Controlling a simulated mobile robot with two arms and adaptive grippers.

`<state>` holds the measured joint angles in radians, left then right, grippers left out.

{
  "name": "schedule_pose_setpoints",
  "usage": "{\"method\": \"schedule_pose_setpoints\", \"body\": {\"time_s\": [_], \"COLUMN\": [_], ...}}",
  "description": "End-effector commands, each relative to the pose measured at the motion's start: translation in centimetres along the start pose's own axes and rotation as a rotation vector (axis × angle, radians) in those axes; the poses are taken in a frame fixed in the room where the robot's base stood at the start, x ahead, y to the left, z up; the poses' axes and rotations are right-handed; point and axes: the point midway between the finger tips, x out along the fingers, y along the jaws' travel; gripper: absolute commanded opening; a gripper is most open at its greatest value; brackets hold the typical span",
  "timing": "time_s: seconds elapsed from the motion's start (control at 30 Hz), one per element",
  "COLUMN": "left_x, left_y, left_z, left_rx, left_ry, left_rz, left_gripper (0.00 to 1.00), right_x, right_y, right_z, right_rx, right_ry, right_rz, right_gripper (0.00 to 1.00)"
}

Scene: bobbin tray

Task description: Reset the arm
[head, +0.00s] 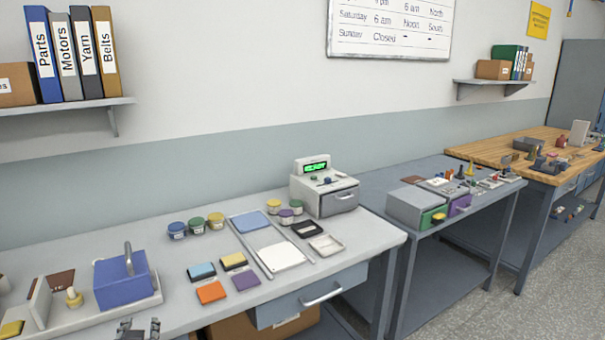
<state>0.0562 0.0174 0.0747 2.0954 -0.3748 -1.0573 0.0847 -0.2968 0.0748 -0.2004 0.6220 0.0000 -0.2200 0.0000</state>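My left gripper (139,327) shows only at the bottom edge of the head view, left of the middle. Its two dark fingertips stand apart with nothing seen between them; the rest of it is cut off. It is in front of the light grey tray (92,321) at the left end of the near bench. On that tray are a blue block-shaped holder (122,282) with a grey upright handle and a small yellow bobbin-like piece (74,298). My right gripper is not in view.
The near bench (190,325) also carries several coloured pads, such as an orange one (211,292), several small jars (196,225), white dishes and a grey machine with a green display (325,188). Two more benches stand to the right. Shelves hang on the wall.

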Motion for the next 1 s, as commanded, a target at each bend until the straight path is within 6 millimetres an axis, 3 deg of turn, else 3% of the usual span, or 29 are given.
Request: {"method": "schedule_pose_setpoints", "body": {"time_s": [0.03,0.2,0.3,0.5,0.73,1.0], "left_x": [-1.2,-7.3,-11.0,-17.4,-24.1,-19.8], "left_y": [0.9,4.0,5.2,6.5,7.1,9.4], "left_z": [3.1,13.2,17.4,23.1,27.3,32.2], "left_rx": [0.022,0.095,0.13,0.187,0.239,0.242], "left_ry": [-0.065,-0.308,-0.424,-0.599,-0.759,-0.775], "left_rz": [0.036,0.187,0.265,0.386,0.503,0.496], "left_gripper": [0.33,0.33,0.33,0.33,0.33,0.33], "right_x": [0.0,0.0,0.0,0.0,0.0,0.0], "right_y": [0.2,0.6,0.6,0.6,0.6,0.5], "right_z": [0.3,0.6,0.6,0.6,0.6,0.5], "right_rx": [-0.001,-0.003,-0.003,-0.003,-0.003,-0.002], "right_ry": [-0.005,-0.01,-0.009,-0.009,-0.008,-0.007], "right_rz": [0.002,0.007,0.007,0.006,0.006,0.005], "right_gripper": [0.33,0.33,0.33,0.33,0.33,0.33]}}
